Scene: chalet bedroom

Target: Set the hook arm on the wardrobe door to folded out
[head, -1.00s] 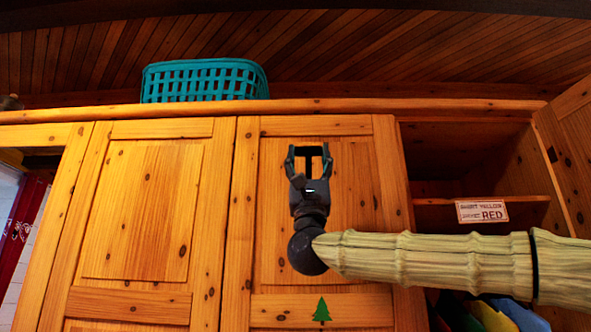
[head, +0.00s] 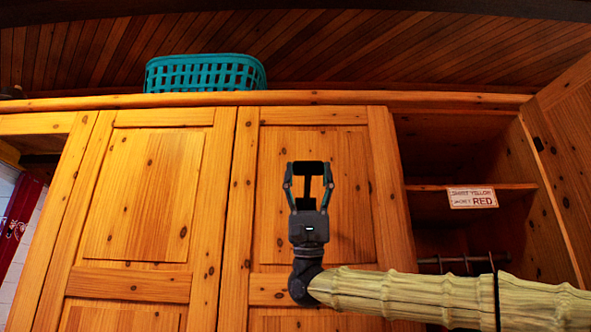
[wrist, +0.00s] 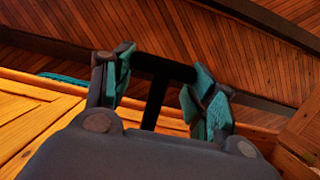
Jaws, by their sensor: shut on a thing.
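The wardrobe door (head: 262,200) is the closed, knotty wood panel in the middle of the head view. The hook arm (head: 308,167) is a dark crossbar with a stem, in front of the door's upper part. My gripper (head: 308,178) points up there, its two fingers on either side of the bar and shut on it. In the wrist view the dark bar (wrist: 165,68) spans between my green-padded fingers (wrist: 160,92), with the stem running down behind my gripper body. The mount is hidden, and I cannot tell how far the arm is folded out.
A teal basket (head: 205,74) stands on top of the wardrobe. At the right, an open compartment has a shelf (head: 420,187) with a paper label (head: 472,197), a rail below and an open door (head: 568,150). Another closed door (head: 140,200) is at the left.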

